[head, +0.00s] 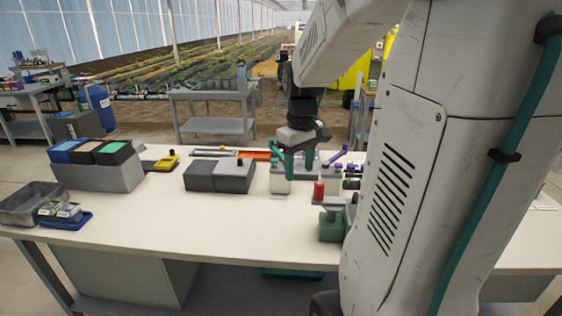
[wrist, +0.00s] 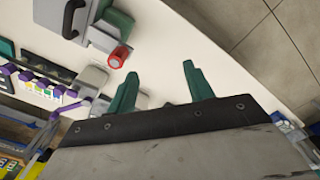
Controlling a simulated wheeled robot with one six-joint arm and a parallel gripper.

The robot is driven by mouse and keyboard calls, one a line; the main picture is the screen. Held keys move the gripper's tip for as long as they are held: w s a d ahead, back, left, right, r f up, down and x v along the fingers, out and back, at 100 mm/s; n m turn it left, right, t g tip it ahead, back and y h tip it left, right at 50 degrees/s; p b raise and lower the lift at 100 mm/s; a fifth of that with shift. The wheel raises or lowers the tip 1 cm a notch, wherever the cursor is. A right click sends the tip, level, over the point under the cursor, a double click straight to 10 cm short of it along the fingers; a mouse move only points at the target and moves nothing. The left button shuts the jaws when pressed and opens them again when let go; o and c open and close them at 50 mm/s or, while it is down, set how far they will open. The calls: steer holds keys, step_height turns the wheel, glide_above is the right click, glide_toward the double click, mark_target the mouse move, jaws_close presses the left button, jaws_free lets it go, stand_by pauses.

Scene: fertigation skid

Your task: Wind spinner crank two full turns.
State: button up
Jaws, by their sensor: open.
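A small crank unit with a green base (head: 331,228), a grey top and an upright red knob (head: 319,191) stands near the front edge of the white bench; I take it for the spinner crank. The red knob also shows in the wrist view (wrist: 118,57), left of my fingers, beside a green part (wrist: 113,22). My gripper (head: 284,168), with green fingers, is above the bench, behind and left of the knob in the head view. In the wrist view its two fingers (wrist: 160,72) are spread with nothing between them. My arm hides part of the bench on the right.
A grey bin with coloured tops (head: 96,165) and a metal tray (head: 32,204) are farther left. A row of purple valves (wrist: 38,78) shows in the wrist view. The bench's front middle is clear.

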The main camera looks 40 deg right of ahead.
glide_above(320, 183)
steer(key=f, duration=0.3)
steer(key=shift+a+f, duration=0.25)
steer(key=shift+a, duration=0.1)
steer(key=shift+d+f, duration=0.25)
step_height(320, 183, down, 8)
steer(key=shift+r, duration=0.25)
steer(key=c, duration=1)
steer(key=o, duration=0.4)
steer(key=shift+c, duration=1.2)
